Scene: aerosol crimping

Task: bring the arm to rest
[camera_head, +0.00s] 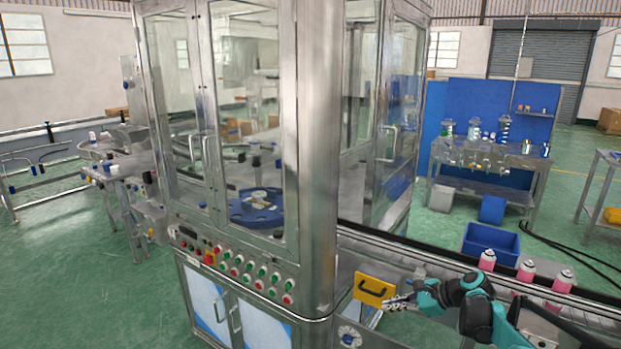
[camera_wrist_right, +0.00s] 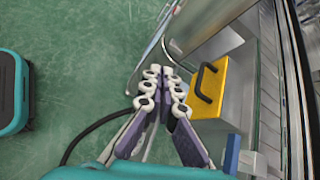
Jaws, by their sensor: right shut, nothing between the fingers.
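My right gripper (camera_head: 397,303) is in front of the conveyor in the head view, its arm coming in from the lower right. In the right wrist view the fingers of my right gripper (camera_wrist_right: 162,76) are together with nothing between them. A yellow panel with a black handle (camera_head: 374,290) is just left of the gripper in the head view. In the wrist view this yellow panel (camera_wrist_right: 212,84) is right of the fingers, and they look apart from it. My left gripper is not in view.
A glass-and-steel crimping machine (camera_head: 318,130) stands left of my arm. Pink cans (camera_head: 487,261) stand on the conveyor (camera_head: 440,262) behind the arm. A blue bin (camera_head: 490,242) is beyond it. A black hose (camera_wrist_right: 90,128) shows by the fingers.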

